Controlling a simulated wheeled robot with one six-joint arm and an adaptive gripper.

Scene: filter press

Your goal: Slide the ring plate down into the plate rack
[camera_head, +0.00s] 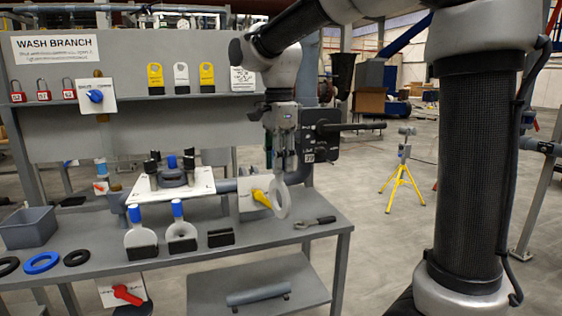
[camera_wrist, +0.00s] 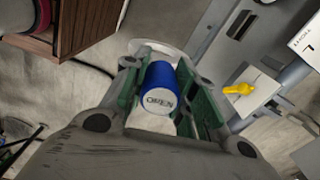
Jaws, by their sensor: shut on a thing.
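My gripper (camera_head: 283,165) is shut on the ring plate (camera_head: 281,203), held hanging roughly upright above the right part of the bench. In the wrist view the jaws (camera_wrist: 162,92) close around the plate's blue cap (camera_wrist: 160,78), which reads OPEN, and part of the pale ring (camera_wrist: 148,47) shows beyond it. The black plate rack stands on the bench to the left; its right slot piece (camera_head: 220,238) is empty. Two blue-topped plates stand in the other pieces, a left one (camera_head: 139,236) and one with an opening (camera_head: 181,231). The held plate is apart from the rack.
A yellow valve handle (camera_head: 261,198) is close beside the held plate, and also shows in the wrist view (camera_wrist: 238,89). A wrench (camera_head: 315,222) lies on the bench (camera_head: 262,248). A white panel with black posts (camera_head: 202,184) stands behind the rack. A grey bin (camera_head: 28,228) is far left.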

